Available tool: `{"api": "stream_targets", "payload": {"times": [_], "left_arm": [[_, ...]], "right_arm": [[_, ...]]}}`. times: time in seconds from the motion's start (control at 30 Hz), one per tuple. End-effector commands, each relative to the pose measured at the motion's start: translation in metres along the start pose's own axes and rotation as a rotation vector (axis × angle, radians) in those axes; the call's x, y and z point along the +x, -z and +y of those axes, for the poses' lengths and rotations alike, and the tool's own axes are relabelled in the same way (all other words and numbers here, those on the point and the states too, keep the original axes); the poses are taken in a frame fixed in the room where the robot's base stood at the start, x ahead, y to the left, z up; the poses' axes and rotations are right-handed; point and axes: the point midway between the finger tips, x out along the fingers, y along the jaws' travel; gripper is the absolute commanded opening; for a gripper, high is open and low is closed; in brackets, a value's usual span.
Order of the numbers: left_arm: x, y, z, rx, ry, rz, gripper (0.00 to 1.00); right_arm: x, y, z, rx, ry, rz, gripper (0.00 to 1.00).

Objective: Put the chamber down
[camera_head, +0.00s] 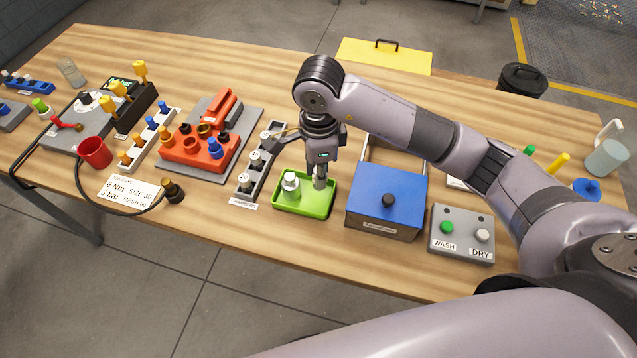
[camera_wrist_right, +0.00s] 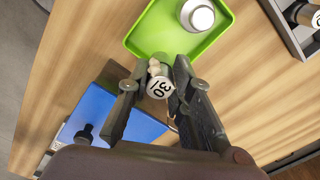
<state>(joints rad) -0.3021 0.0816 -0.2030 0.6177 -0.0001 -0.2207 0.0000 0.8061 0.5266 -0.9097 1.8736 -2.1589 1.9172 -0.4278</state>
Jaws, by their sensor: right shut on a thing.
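My right gripper (camera_head: 320,164) points down above the right part of the green tray (camera_head: 307,211). It is shut on the chamber (camera_head: 320,183), a small grey cylinder that hangs upright below the fingers. In the right wrist view, the chamber's round white top (camera_wrist_right: 159,88), marked 30, shows between the two fingers. A pale knobbly part lies just past it. A silver-white canister (camera_head: 291,186) stands in the left part of the tray, apart from the chamber. I cannot tell whether the chamber's lower end touches the tray. My left gripper is not in view.
A labelled rack (camera_head: 244,187) with several white-topped cylinders stands left of the tray. A blue-topped box (camera_head: 388,187) with a black knob stands close to its right, then a WASH/DRY button panel (camera_head: 462,234). Bare wood lies in front of the tray.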

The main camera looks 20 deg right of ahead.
Motion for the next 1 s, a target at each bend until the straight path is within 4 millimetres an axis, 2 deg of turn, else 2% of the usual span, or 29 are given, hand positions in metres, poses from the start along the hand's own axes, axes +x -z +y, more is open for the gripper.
{"api": "stream_targets", "payload": {"times": [0.23,0.47,0.87,0.9,1.0], "left_arm": [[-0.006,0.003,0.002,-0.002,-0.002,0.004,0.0],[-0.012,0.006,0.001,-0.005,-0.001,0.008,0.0],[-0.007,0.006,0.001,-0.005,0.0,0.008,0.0],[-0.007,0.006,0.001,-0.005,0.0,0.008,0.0],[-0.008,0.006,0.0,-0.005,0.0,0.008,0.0]], "right_arm": [[0.023,0.0,0.0,0.001,-0.002,0.0,0.0],[0.054,0.0,0.0,0.0,-0.001,0.0,0.0],[0.061,0.0,-0.001,-0.001,0.002,-0.001,0.0],[0.061,0.0,-0.001,-0.001,0.002,-0.001,0.21],[0.06,0.0,-0.001,0.0,0.001,-0.001,0.28]]}}
